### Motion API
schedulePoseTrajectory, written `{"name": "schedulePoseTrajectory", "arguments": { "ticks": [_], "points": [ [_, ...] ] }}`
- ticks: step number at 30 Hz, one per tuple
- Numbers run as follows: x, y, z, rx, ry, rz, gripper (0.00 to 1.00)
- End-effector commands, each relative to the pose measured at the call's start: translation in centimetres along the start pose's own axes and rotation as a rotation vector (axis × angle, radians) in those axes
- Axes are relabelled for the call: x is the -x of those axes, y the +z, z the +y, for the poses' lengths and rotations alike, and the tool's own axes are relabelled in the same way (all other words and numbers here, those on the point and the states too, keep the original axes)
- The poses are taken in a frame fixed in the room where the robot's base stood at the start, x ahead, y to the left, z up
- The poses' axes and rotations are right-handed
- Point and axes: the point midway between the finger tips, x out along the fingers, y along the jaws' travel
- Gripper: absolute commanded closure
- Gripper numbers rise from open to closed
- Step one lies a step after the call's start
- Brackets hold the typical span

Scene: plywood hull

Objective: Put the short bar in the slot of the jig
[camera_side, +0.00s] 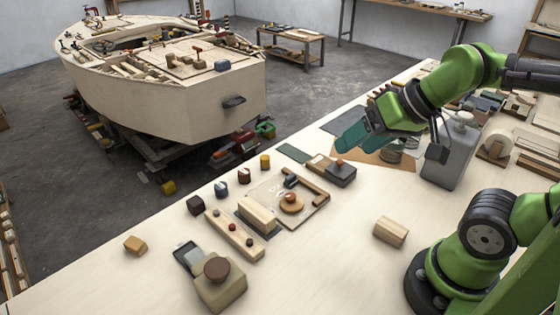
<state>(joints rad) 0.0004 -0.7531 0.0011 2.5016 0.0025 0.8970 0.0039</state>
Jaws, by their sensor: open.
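A short, light wooden block (391,231), which looks like the short bar, lies alone on the bare bench right of centre. The jig (268,193) looks like the pale board at the middle of the bench, with a brown corner fence, a round wooden knob and a light block along its front left edge. I cannot clearly make out its slot. My gripper (353,141), with teal fingers, is open above the back part of the bench, behind and apart from both the block and the jig. I see nothing held in it.
A wooden strip with knobs (235,236) lies left of the jig. A box with a round brown knob (218,280) stands in front. A grey bottle (452,150) stands close right of my gripper. Several small blocks line the far edge. The front middle is clear.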

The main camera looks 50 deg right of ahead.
Motion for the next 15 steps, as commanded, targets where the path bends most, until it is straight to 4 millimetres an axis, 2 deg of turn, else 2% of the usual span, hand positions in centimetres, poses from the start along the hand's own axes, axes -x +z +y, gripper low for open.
{"name": "schedulePoseTrajectory", "arguments": {
  "ticks": [10, 15],
  "points": [
    [-0.2, 0.0, 0.2, -0.002, 0.007, -0.011, 0.32],
    [-2.4, -0.4, 1.4, -0.025, 0.070, -0.106, 0.32]
  ]
}}
